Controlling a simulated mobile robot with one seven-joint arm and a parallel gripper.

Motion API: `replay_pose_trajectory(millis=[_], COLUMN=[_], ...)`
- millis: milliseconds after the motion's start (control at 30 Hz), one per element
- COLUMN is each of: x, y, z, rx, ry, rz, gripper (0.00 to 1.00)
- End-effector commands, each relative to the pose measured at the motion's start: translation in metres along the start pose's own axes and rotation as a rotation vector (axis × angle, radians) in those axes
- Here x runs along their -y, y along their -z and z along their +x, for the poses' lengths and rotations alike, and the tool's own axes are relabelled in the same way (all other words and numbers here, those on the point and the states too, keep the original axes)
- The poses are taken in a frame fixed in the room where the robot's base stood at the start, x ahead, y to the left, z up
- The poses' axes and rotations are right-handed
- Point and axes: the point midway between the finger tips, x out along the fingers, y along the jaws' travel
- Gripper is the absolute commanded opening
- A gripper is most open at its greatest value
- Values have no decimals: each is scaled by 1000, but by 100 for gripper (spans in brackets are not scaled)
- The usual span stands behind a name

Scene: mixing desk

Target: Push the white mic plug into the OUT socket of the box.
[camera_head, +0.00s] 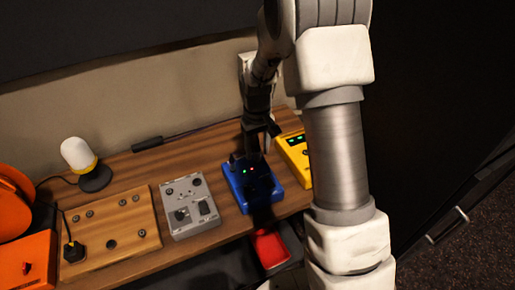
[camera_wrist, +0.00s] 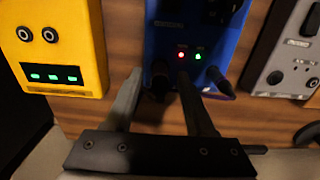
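The blue box (camera_head: 237,197) stands on the wooden desk under my gripper (camera_head: 260,135). It also shows in the wrist view (camera_wrist: 215,45), with a red and a green light. In the wrist view my gripper (camera_wrist: 159,75) is open, its fingers apart. A dark round plug-like part (camera_wrist: 160,80) shows between the fingertips at the box; I cannot tell if the fingers touch it. Another dark plug (camera_wrist: 216,79) sits just right of the right finger. A white and yellow lamp-shaped thing (camera_head: 77,154) with a dark base and cable stands at the left. I cannot read an OUT label.
A yellow box (camera_head: 293,149) with green displays and a grey box (camera_head: 191,212) flank the blue one. A wooden box (camera_head: 125,237) with a black plug (camera_head: 73,251) and orange things (camera_head: 25,262) are left. A red thing (camera_head: 271,247) lies below the front edge.

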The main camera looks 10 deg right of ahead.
Motion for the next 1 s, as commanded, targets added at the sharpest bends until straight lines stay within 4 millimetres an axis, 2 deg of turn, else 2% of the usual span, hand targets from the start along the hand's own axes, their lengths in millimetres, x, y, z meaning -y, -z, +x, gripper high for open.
replay_pose_trajectory(millis=[300, 467, 1000], x=[0, 0, 0], y=[0, 1, 1], z=[-1, -16, -140], rx=[0, -4, -5], ry=[0, -1, -1], rz=[0, 0, 0], gripper=[59, 59, 59])
